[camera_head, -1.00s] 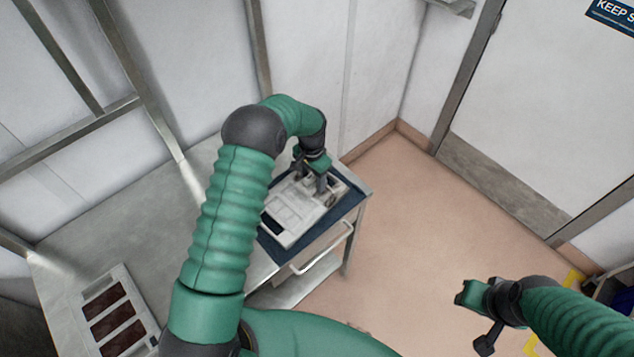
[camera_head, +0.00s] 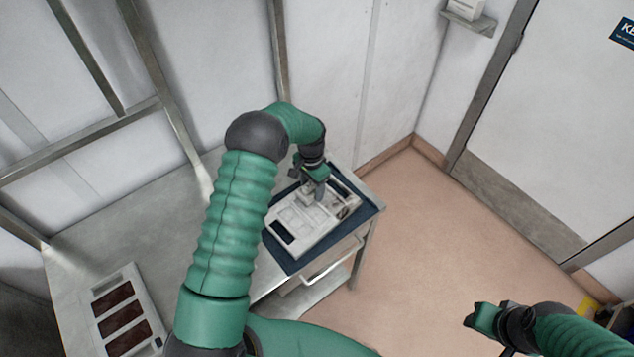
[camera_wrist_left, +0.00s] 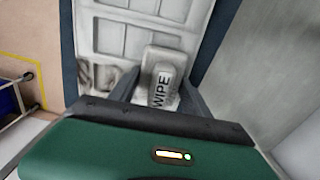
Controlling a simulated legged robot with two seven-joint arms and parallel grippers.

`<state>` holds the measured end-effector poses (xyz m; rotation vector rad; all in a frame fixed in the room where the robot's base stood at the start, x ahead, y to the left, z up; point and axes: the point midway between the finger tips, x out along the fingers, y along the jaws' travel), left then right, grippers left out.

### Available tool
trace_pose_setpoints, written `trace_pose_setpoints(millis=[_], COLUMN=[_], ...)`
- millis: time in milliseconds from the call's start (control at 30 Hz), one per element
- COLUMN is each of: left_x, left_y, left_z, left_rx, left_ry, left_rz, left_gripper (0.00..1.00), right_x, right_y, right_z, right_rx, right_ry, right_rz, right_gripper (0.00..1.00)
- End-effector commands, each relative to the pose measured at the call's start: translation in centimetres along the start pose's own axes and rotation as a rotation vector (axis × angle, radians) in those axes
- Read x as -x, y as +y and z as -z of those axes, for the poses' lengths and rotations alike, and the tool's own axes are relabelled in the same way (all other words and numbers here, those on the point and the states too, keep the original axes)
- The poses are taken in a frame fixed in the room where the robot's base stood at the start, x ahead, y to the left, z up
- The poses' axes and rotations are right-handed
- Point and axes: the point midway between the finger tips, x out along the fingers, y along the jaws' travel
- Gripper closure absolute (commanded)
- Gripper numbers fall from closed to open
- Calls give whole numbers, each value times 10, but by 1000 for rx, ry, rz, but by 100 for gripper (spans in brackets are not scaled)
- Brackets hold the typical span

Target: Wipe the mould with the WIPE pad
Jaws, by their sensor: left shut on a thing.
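The white mould (camera_head: 297,217), a tray with shallow square cavities, lies on a dark blue mat on the bench. It also shows in the left wrist view (camera_wrist_left: 110,40). My left gripper (camera_head: 315,192) is over the mould's far part, pointing down. It is shut on the pale WIPE pad (camera_wrist_left: 160,88), whose lettering shows between the fingers in the left wrist view. Whether the pad touches the mould I cannot tell. My right gripper (camera_head: 478,319) is away from the bench over the floor; its jaws are unclear.
A white tray (camera_head: 145,283) with three dark brown slabs lies at the bench's near left. The blue mat (camera_head: 291,264) borders the mould, near the bench's right edge. The steel bench top (camera_head: 130,215) between them is bare. Walls stand behind; open floor (camera_head: 440,240) is at right.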

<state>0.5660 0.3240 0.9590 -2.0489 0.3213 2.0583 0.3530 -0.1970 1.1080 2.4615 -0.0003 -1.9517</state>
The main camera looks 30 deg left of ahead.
Motion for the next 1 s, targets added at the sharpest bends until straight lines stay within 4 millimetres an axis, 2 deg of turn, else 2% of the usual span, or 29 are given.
trace_pose_setpoints(millis=[233, 533, 767, 1000], left_x=[0, -2, -3, -2], left_y=[0, 1, 1, 1], left_z=[-10, -34, -43, -63], left_rx=[0, 0, 0, 0], left_ry=[-2, -5, -7, -9], left_rz=[-1, -2, -3, -4], left_gripper=[82, 82, 82, 82], right_x=[4, 13, 16, 24], right_y=[0, 0, 0, 0], right_z=[1, 3, 4, 6], right_rx=[0, 0, 0, 0], right_ry=[0, 0, 0, 0], right_rz=[0, 0, 0, 0], right_gripper=[64, 64, 64, 64])
